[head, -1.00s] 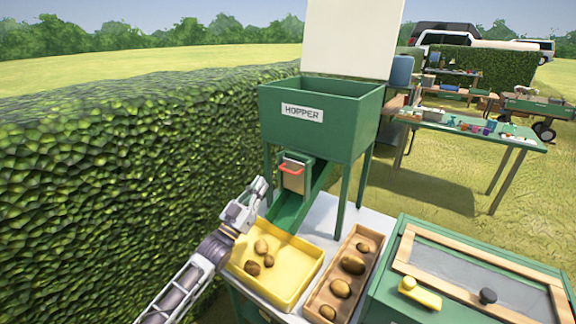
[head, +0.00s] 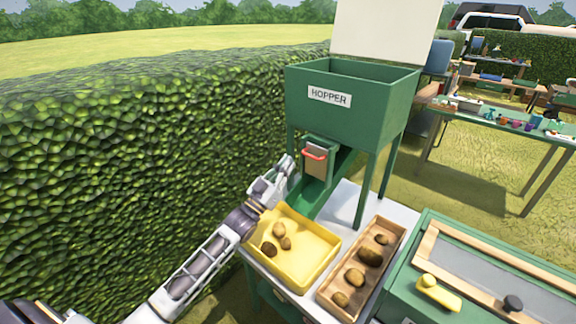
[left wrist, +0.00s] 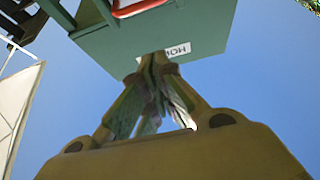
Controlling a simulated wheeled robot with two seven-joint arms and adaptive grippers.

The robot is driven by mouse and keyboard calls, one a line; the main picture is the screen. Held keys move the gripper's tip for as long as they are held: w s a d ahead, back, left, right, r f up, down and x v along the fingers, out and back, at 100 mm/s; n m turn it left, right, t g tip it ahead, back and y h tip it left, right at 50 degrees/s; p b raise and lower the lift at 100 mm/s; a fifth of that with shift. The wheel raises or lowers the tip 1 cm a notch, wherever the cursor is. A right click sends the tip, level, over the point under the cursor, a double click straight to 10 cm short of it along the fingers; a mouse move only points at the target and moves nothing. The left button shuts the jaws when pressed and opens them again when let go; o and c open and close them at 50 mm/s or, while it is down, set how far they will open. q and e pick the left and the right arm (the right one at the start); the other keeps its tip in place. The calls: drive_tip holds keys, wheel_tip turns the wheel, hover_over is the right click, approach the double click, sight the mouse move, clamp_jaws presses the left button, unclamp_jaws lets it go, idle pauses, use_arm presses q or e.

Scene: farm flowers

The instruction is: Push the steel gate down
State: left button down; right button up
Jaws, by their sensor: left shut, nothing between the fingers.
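The plate stands at the top of the green chute (head: 318,192). My left gripper (head: 286,165) is shut and empty, just left of the gate and apart from it in the head view. In the left wrist view the closed fingers (left wrist: 158,62) point toward the hopper, whose label is partly covered by them. The red handle (left wrist: 136,8) shows at that view's top edge. My right gripper is not in view.
A yellow tray (head: 318,268) with a few potatoes lies below the chute. A wooden tray (head: 335,284) with several potatoes is beside it. A green box (head: 440,225) with a framed top stands to the right. The hedge (head: 110,170) is close on the left.

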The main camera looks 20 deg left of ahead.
use_arm(q)
drive_tip(key=shift+p+x, duration=0.6)
drive_tip(key=shift+x, duration=3.9)
drive_tip(key=shift+w+d+f, duration=0.1)
drive_tip(key=shift+w+f, duration=0.1)
drive_tip(key=shift+f, duration=0.75)
drive_tip(key=shift+w+d+f, duration=0.1)
drive_tip(key=shift+w+f, duration=0.05)
drive_tip(key=shift+f, duration=0.8)
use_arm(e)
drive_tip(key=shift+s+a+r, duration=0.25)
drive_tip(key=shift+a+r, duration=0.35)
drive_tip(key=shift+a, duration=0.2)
